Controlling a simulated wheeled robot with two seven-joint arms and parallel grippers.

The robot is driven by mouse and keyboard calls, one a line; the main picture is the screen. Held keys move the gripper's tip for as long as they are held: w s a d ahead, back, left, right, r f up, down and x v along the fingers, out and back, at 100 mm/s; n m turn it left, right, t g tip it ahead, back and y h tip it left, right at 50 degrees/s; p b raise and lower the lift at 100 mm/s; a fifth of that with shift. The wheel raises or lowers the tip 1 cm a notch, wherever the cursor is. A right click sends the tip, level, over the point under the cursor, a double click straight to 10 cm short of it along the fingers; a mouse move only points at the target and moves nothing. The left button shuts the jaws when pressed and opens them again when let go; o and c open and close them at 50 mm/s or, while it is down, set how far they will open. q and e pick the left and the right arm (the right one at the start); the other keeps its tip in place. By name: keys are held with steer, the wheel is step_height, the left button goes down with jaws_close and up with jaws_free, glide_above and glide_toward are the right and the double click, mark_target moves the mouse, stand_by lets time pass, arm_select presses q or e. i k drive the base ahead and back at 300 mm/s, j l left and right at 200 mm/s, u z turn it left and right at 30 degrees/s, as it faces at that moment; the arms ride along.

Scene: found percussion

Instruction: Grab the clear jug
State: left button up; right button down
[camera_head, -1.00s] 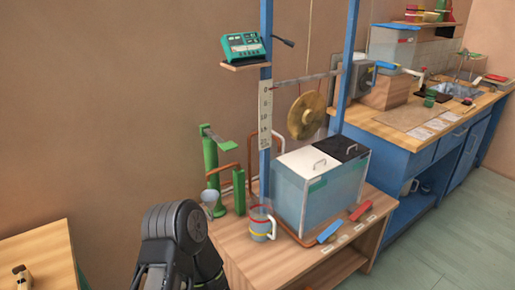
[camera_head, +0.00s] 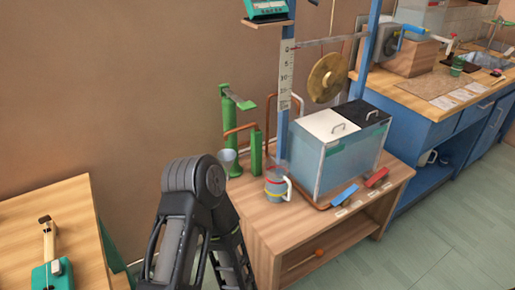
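The clear jug (camera_head: 277,184) stands upright on the small wooden cabinet, near its front left part. It looks greyish and see-through, with red and yellow bands and a pale handle on its right side. One of my dark arms rises from the bottom edge, to the left of the jug and apart from it in the picture. Neither of my grippers shows, so their hold cannot be seen.
A glass tank (camera_head: 338,160) with white and black lids stands right of the jug. A green pump-like stand (camera_head: 229,125) and a grey cup (camera_head: 227,161) are behind left. A blue block (camera_head: 345,194) and a red block (camera_head: 377,177) lie in front of the tank.

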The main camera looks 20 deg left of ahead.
mark_target(277, 170)
steer(key=i+l, duration=0.25)
steer(key=i, duration=0.15)
steer(key=i+l, duration=0.2)
steer(key=i, duration=0.2)
steer(key=i+l, duration=0.25)
steer(key=i, duration=0.15)
steer(key=u, duration=1.4)
